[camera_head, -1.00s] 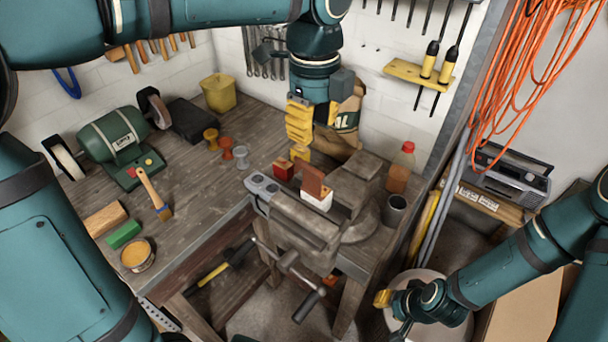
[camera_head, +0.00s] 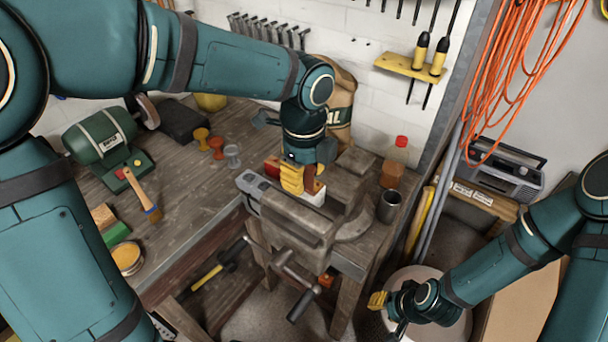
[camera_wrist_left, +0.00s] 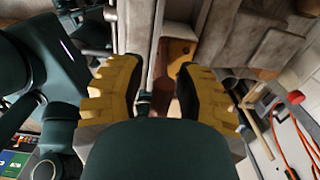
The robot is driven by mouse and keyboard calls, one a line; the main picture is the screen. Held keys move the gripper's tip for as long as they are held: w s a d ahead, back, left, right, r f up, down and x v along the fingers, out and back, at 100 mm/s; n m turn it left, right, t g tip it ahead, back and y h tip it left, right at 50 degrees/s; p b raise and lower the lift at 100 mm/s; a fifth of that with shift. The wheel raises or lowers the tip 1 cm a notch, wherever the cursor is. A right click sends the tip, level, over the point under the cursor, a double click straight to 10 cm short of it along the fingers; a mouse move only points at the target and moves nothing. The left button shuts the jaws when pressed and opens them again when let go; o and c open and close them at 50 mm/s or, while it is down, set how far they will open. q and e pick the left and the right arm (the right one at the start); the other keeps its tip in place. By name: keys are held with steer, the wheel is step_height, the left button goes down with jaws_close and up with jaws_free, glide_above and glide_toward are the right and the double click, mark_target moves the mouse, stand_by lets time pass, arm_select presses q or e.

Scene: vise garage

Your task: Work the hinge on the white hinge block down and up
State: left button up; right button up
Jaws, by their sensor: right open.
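The white hinge block (camera_head: 313,199) sits at the vise, with its brown hinge leaf (camera_head: 320,187) above it, partly hidden by my left gripper. My left gripper (camera_head: 298,180) points down right at the leaf, and its yellow fingers cover part of the block. In the left wrist view the two yellow fingers (camera_wrist_left: 158,95) stand apart, with a brown surface (camera_wrist_left: 178,60) beyond the gap between them, probably the leaf. I cannot tell whether a finger touches it. My right gripper (camera_head: 378,301) is open and empty, low at the right, away from the vise.
The grey vise (camera_head: 295,225) stands at the bench corner, its handle hanging in front. A red block (camera_head: 271,166) is just left of my left gripper.

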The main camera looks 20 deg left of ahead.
arm_select(q)
jaws_close()
arm_select(e)
steer(key=shift+a, duration=0.1)
stand_by(0.3)
arm_select(q)
steer(key=shift+f, duration=0.1)
steer(key=shift+s, duration=0.1)
arm_select(e)
steer(key=shift+s+a+f, duration=0.15)
steer(key=shift+a+f, duration=0.1)
steer(key=shift+a, duration=0.2)
arm_select(q)
steer(key=shift+b, duration=0.3)
arm_select(e)
steer(key=shift+a, duration=0.1)
